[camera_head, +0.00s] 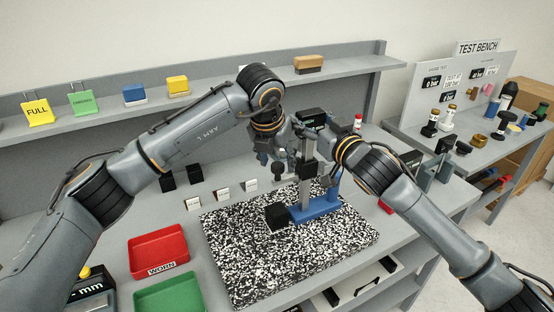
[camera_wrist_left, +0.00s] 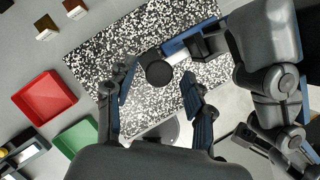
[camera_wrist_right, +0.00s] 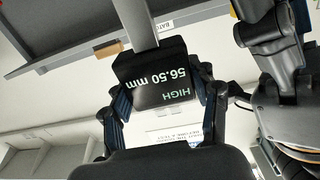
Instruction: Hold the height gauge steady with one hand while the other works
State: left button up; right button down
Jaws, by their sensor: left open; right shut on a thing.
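The height gauge stands on a black-and-white speckled plate (camera_head: 240,250), with a blue base (camera_head: 318,208), a grey column (camera_head: 305,185) and a black display head (camera_head: 313,117). In the right wrist view the display (camera_wrist_right: 155,78) reads "HIGH 56.50 mm". My right gripper (camera_wrist_right: 165,100) is shut on the display head, a finger at each side. My left gripper (camera_wrist_left: 158,95) is open above the plate, left of the column. A round black knob (camera_wrist_left: 158,73) shows between and beyond its fingers; contact is not visible. A black block (camera_head: 277,216) sits beside the blue base.
A red tray (camera_head: 150,238) labelled "WORN" and a green tray (camera_head: 165,283) lie left of the plate. Small labelled blocks (camera_head: 222,194) stand behind it. A shelf (camera_head: 230,88) runs along the back. A test bench (camera_head: 450,160) is at the right. The plate's front is clear.

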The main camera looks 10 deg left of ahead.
pick_arm(q)
jog(key=v, duration=1.1)
jog(key=shift+r, duration=0.4)
pick_arm(e)
jog(key=shift+c, duration=1.4)
grip_release()
